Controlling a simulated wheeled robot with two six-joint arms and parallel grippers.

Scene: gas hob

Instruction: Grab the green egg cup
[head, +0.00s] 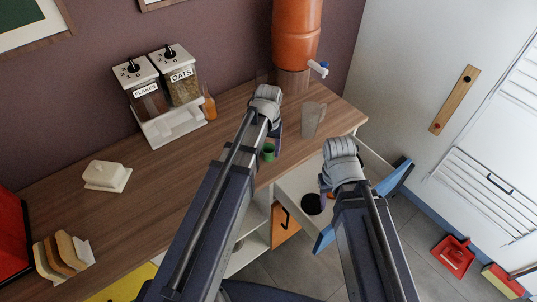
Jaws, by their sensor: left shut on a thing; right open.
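The green egg cup (268,153) is at the front edge of the wooden worktop, partly hidden by my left arm. My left gripper (272,143) points down at it and is shut on it; the fingertips are small and partly covered by the wrist. I cannot tell whether the cup touches the worktop. My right gripper (324,190) is open, over the pulled-out white drawer to the right of the worktop edge.
A clear jug (312,119) stands close right of my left gripper. An orange dispenser with a tap (297,35), a small orange bottle (209,106) and cereal dispensers (168,130) stand behind. A dark round thing (312,204) is in the open drawer (291,186).

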